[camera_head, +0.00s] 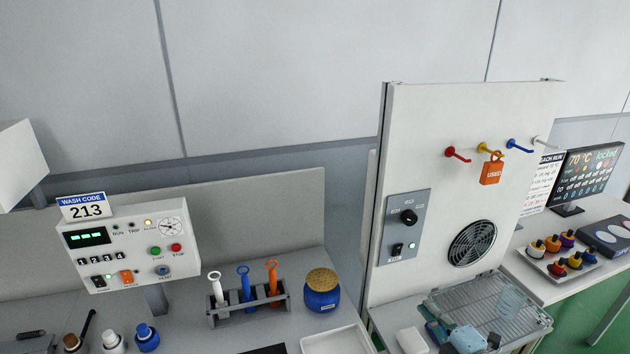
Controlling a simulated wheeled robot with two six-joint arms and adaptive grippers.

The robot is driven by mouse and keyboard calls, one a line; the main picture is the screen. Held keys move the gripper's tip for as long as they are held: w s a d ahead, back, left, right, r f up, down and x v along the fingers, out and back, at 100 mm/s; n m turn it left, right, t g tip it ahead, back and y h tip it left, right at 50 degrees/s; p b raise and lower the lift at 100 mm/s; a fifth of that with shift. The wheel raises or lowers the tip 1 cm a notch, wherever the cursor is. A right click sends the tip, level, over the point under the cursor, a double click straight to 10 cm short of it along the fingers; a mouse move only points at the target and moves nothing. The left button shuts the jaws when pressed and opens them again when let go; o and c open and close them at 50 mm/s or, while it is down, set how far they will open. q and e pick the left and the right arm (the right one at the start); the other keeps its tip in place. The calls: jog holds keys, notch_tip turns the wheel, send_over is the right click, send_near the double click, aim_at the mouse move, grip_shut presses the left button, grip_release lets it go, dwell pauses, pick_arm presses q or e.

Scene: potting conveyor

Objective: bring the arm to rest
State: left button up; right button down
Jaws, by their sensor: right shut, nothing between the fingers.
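My left gripper is not in view.
A tall white panel (420,150) with a fan grille, a switch box and coloured hooks stands behind the tray; an orange tag (490,174) hangs there. Left are a control box (128,245), a tool rack (250,310) and a blue jar (322,297). Right are several small bottles (553,243).

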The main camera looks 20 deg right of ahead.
jog(key=s+a+f+m+g, duration=0.75)
jog(key=s+a+f, duration=0.2)
jog(key=a, duration=0.35)
jog(key=s+a+m+g+h, duration=0.2)
jog(key=s+m+g, duration=0.4)
jog(key=s+m, duration=0.7)
jog(key=s+d+f+n+g+b, duration=0.1)
jog(key=s+f+b, duration=0.1)
jog(key=f, duration=0.9)
jog(key=s+d+f+n+b, duration=0.1)
jog(key=s+f+n, duration=0.15)
jog(key=f, duration=0.95)
jog(key=s+f+g+b, duration=0.1)
jog(key=s+f+b, duration=0.1)
jog(key=s+f, duration=1.1)
jog(key=shift+s+d+f+m+y, duration=0.15)
jog(key=shift+s+f+m+y, duration=0.2)
jog(key=shift+f, duration=0.25)
